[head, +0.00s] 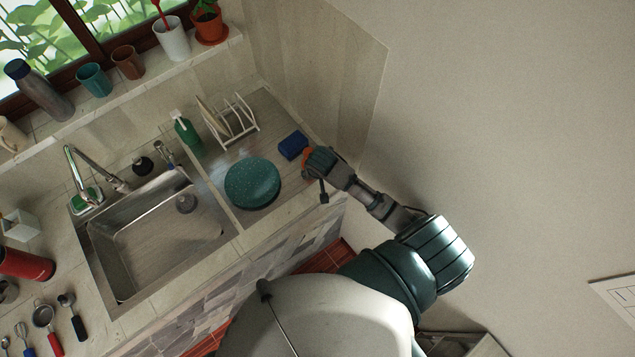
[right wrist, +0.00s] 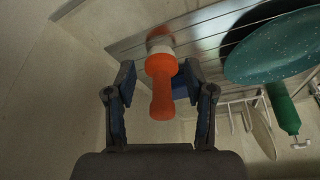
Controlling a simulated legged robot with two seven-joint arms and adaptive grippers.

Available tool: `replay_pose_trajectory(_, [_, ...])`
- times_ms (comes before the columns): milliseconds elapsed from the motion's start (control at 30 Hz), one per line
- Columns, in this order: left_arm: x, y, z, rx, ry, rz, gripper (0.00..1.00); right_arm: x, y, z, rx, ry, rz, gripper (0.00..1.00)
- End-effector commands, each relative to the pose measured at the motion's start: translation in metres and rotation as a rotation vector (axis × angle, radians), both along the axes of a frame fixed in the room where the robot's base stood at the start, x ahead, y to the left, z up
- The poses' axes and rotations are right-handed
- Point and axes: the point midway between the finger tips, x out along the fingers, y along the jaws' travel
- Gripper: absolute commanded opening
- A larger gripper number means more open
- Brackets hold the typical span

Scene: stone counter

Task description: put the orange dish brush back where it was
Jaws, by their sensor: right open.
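The orange dish brush shows in the right wrist view (right wrist: 162,85), with an orange handle and a pale band near its far end. In the head view only a bit of its orange (head: 306,156) shows beside my right gripper (head: 318,165), at the right end of the drainboard (head: 222,164). In the right wrist view my right gripper (right wrist: 160,82) is open, with one finger on each side of the brush handle. I cannot tell whether either finger touches it. My left gripper is not in view.
A blue sponge (head: 292,146) lies just left of my right gripper. A green speckled round dish (head: 252,183), a white rack (head: 232,122) and a green bottle (head: 187,129) stand further left, beside the sink (head: 160,240). The wall is close on the right.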

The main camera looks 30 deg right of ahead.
Motion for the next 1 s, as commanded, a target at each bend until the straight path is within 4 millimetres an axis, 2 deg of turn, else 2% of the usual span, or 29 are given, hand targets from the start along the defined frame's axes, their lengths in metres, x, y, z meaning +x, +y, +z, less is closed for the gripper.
replay_pose_trajectory(100, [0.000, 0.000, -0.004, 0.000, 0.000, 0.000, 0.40, -0.021, 0.007, -0.001, 0.002, 0.002, 0.000, 0.54])
replay_pose_trajectory(233, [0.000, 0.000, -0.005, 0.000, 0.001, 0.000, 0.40, -0.033, 0.011, -0.001, 0.000, 0.001, 0.000, 0.54])
replay_pose_trajectory(867, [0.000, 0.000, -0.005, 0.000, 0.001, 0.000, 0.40, -0.037, 0.012, 0.000, 0.000, 0.001, 0.000, 0.54])
replay_pose_trajectory(1000, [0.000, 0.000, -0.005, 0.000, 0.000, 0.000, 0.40, -0.051, 0.022, -0.006, 0.008, 0.010, 0.048, 0.54])
